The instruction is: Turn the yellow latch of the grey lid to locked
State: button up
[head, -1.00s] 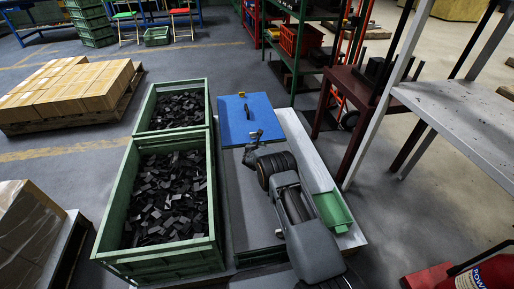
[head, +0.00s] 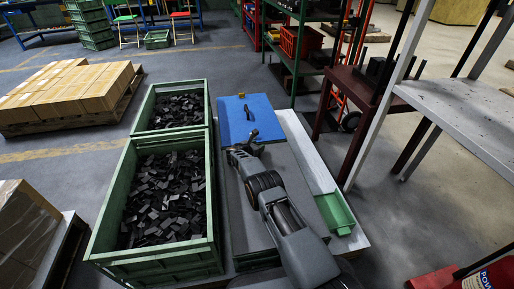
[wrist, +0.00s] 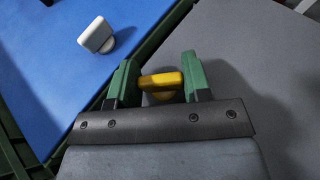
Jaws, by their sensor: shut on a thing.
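The yellow latch (wrist: 161,80) is a small bar on a round base, standing on the grey lid (wrist: 262,75). In the wrist view its bar lies nearly crosswise between the green fingers of my gripper (wrist: 160,84), and the gripper is shut on it. The latch is near the border with the blue lid (wrist: 45,80). In the head view the grey lid (head: 236,205) lies in front of the blue lid, partly covered by my arm. The latch cannot be made out there.
A white latch (wrist: 96,36) stands on the blue lid, left of my gripper. Green crates of dark stamped parts (head: 165,195) stand left of the lids. A green tray (head: 337,212) is at the right, and a grey-topped table (head: 455,105) is farther right.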

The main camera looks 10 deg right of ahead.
dwell(0.5)
jog(key=o, duration=0.9)
jog(key=shift+s+a+r+p, duration=0.2)
jog(key=shift+a+r+p, duration=0.15)
jog(key=shift+p, duration=0.15)
jog(key=p+v, duration=0.3)
jog(key=v, duration=0.2)
jog(key=shift+s+a+r+p, duration=0.1)
jog(key=shift+p, duration=0.2)
jog(key=shift+s+a+r, duration=0.1)
jog(key=shift+s+a, duration=0.35)
